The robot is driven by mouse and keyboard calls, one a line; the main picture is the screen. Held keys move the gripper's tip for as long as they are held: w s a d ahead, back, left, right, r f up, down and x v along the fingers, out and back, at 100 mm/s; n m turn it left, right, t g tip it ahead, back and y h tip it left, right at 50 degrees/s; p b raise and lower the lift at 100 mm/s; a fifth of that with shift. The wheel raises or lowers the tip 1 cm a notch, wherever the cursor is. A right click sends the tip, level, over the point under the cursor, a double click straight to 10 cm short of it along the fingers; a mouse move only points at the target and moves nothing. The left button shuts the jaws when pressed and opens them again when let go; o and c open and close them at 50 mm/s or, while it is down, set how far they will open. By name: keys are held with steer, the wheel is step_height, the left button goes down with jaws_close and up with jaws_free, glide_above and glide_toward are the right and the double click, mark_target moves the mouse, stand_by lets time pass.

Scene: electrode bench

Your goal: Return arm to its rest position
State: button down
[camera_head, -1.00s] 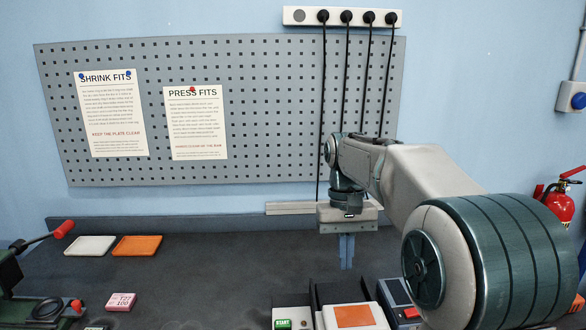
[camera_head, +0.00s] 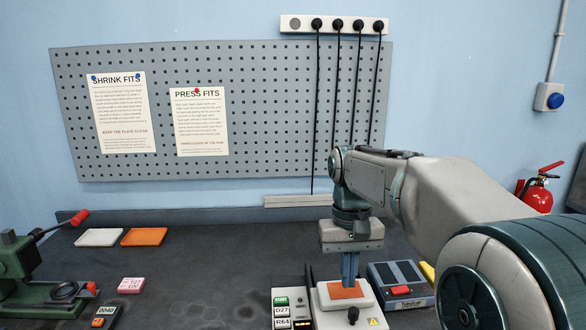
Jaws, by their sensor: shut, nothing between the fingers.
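My gripper (camera_head: 350,283) points straight down with its two blue-grey fingers together and nothing between them. In the picture its fingertips overlap the orange plate (camera_head: 343,293) on top of a white device (camera_head: 328,304) near the front middle of the bench. I cannot tell how far above the plate the tips are. My arm reaches in from the lower right.
A control box (camera_head: 281,308) with a green button stands left of the white device. A blue-grey device (camera_head: 403,286) with a red button stands to its right. A green press (camera_head: 40,275) is at far left. White (camera_head: 100,238) and orange (camera_head: 144,237) trays lie at back left.

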steer(key=s+d+f+t, duration=0.2)
steer(key=s+f, duration=0.2)
steer(key=s, duration=0.3)
steer(key=s+d+f+t, duration=0.2)
steer(key=s+f, duration=0.2)
steer(key=s, duration=0.4)
steer(key=shift+s+d+f+m+t, duration=0.25)
steer(key=shift+f+m+t, duration=0.15)
stand_by(1.0)
